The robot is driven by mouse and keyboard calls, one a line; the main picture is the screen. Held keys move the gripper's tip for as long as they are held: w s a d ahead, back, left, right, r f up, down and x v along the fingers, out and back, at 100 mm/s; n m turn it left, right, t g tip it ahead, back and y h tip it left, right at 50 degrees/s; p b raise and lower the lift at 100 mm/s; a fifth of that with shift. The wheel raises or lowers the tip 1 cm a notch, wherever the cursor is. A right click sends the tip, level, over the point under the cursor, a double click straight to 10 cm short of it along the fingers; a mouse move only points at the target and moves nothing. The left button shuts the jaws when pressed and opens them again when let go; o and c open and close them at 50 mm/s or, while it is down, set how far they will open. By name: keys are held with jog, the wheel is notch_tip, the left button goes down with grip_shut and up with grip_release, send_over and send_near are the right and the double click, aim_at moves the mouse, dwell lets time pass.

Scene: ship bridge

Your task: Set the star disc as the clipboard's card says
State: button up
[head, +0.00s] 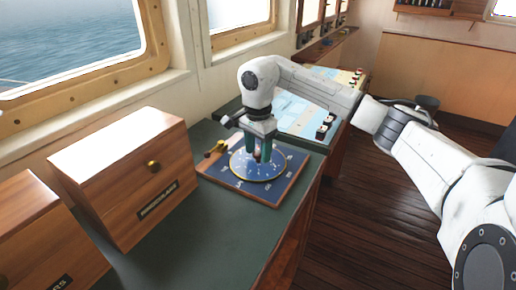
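The star disc (270,172) is a round blue plate with a pale rim and light marks. It lies on a square dark-blue board (232,184) with a wooden edge, on the green counter top. My gripper (259,157) points down over the middle of the disc, its green fingers on either side of a small brownish knob. I cannot tell whether the fingers press on the knob. The fingers and wrist hide part of the disc. Marks on the board are too small to read. I cannot make out a clipboard or its card.
A brass piece (215,148) sits at the board's far left corner. A wooden drawer box (118,150) with a brass knob stands left, another (35,240) nearer. A light-blue chart (293,115) and dark blocks (325,125) lie behind. Bare green counter (215,235) shows in front.

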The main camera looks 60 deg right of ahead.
grip_shut()
dwell(0.3)
